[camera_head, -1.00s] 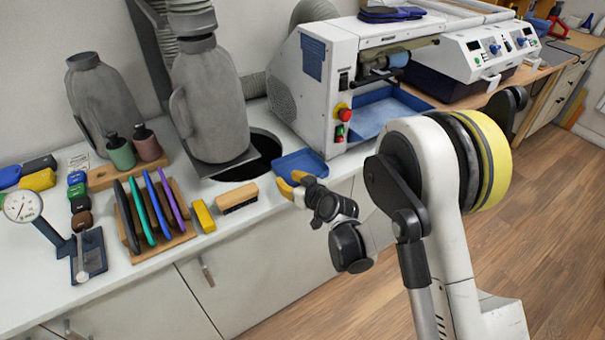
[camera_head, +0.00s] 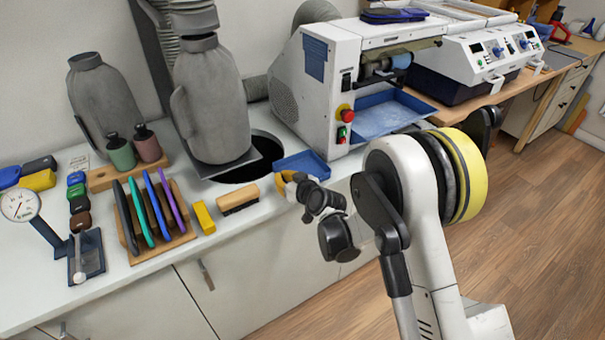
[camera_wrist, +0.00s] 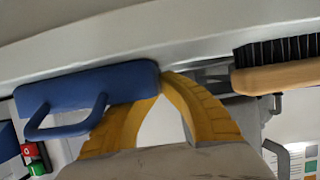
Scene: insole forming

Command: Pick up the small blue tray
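The small blue tray (camera_head: 300,164) lies on the white bench top, between the round dark opening and the front of the machine. In the wrist view the tray (camera_wrist: 85,86) is at the left, with a blue loop on its near side. My gripper (camera_head: 287,179) is at the tray's near left corner. In the wrist view its yellow fingers (camera_wrist: 160,88) converge at the tray's right end. The left fingertip is hidden behind the tray and the right one touches its edge. The fingers look shut on that edge, and no lift shows.
A wooden brush (camera_head: 238,199) lies left of my gripper, also close by in the wrist view (camera_wrist: 280,75). A yellow block (camera_head: 203,217) and a rack of coloured tools (camera_head: 158,222) stand further left. The white machine (camera_head: 325,85) with a larger blue tray (camera_head: 385,112) rises behind.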

